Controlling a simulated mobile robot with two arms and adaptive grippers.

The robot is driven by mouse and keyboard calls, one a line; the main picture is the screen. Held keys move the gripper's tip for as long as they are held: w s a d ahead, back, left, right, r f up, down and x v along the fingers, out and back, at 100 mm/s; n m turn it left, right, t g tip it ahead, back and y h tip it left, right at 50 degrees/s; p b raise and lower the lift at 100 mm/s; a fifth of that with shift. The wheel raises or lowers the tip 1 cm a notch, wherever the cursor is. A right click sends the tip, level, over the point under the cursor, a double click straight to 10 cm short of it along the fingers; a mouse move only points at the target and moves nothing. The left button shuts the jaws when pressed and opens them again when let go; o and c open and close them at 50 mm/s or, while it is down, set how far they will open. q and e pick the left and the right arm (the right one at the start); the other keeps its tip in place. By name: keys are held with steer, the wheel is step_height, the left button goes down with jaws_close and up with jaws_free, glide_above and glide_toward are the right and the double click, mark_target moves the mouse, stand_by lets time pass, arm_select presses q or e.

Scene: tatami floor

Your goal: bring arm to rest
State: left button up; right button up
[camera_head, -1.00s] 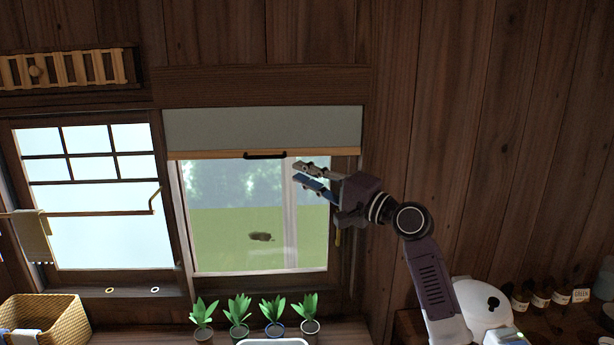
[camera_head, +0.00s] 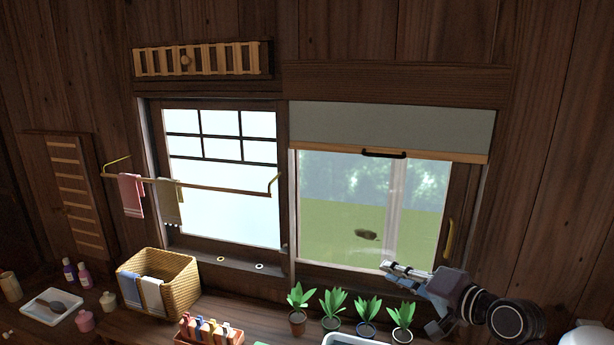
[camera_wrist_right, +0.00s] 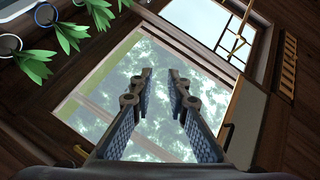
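My right gripper (camera_head: 404,274) is at the lower right of the head view, in front of the window's lower sill, with its arm coming in from the right. In the right wrist view the two fingers (camera_wrist_right: 160,90) stand apart with nothing between them, so it is open and empty. Behind it is the window (camera_head: 340,200) with a grey roller blind (camera_head: 390,128) pulled part way down. The blind's dark handle (camera_head: 384,154) is above the gripper and apart from it. My left gripper is not in view.
Several potted plants (camera_head: 333,301) stand on the counter below the window, close to the right gripper. A wicker basket (camera_head: 175,285) stands further left. A towel rail (camera_head: 215,187) sticks out before the left window. The wall right of the window is bare.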

steer(key=s+a+f+n+g+h, duration=0.3)
steer(key=s+f+n+g+h, duration=0.15)
steer(key=s+f, duration=1.4)
steer(key=s+d+f+n+g+h, duration=0.15)
steer(key=s+f, duration=0.25)
steer(key=s, duration=0.6)
steer(key=s+d+f+n+g+h, duration=0.1)
steer(key=s+d+f+n+g, duration=0.3)
steer(key=s, duration=0.6)
step_height(320, 180, down, 31)
steer(key=s+a+m+b, duration=0.1)
steer(key=s+a+b, duration=0.1)
steer(key=s+b, duration=0.15)
steer(key=s+d+f+g+b, duration=0.1)
steer(key=s+f+b, duration=0.1)
steer(key=s+f, duration=0.6)
steer(key=s+d+f+b, duration=0.1)
steer(key=s+f, duration=0.7)
steer(key=f, duration=0.3)
steer(key=shift+s+d+f+g+h+b, duration=0.3)
steer(key=shift+d+f+g+h+b, duration=0.05)
steer(key=shift+g+h+b, duration=0.05)
